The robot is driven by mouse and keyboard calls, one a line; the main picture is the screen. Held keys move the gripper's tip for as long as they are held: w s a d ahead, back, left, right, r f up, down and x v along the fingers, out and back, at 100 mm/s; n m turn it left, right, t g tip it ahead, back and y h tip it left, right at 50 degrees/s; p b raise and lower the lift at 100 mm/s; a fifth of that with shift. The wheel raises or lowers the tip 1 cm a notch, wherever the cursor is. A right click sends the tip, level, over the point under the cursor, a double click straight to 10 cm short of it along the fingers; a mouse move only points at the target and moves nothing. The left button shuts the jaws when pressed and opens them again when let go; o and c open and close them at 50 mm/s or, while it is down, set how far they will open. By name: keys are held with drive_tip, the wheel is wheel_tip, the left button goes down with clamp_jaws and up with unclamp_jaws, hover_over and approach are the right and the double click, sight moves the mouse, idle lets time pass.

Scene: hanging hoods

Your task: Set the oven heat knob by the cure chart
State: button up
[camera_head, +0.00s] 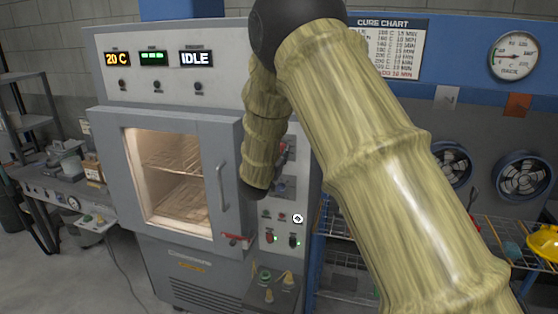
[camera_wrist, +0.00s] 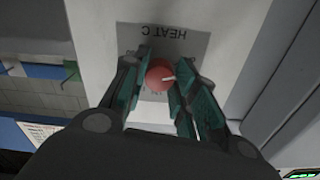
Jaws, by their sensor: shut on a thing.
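The knob has a pale pointer line toward the right finger. My gripper (camera_wrist: 160,73) is shut on the knob, one finger on each side. In the head view my arm hides most of the gripper and knob. The oven (camera_head: 110,170) has its door closed and its inside lit. Its displays read "20 C" (camera_head: 117,59) and "IDLE" (camera_head: 195,58). The cure chart (camera_head: 398,50) hangs on the back wall, its left part hidden by my arm; its rows are too small to read surely.
The door handle (camera_head: 222,187) stands out left of the control panel. Smaller switches and lamps (camera_head: 281,216) sit low on that panel. A dial gauge (camera_head: 513,55) and wall fans (camera_head: 523,175) are at the right. A workbench (camera_head: 60,180) stands at the left.

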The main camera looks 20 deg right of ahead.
drive_tip(key=m+b, duration=0.2)
drive_tip(key=b, duration=0.2)
drive_tip(key=m+b, duration=0.3)
drive_tip(key=b, duration=0.1)
drive_tip(key=m+b, duration=0.2)
drive_tip(key=b, duration=0.2)
drive_tip(key=shift+f+b, duration=0.35)
drive_tip(key=m+b, duration=0.4)
drive_tip(key=b, duration=0.2)
drive_tip(key=shift+c, duration=0.2)
drive_tip(key=shift+r+m+b, duration=0.2)
drive_tip(key=shift+m+b, duration=4.45)
drive_tip(key=shift+b, duration=2.05)
drive_tip(key=shift+r+m+b, duration=0.2)
drive_tip(key=shift+m+b, duration=4.45)
drive_tip(key=shift+b, duration=2.05)
drive_tip(key=shift+r, duration=0.1)
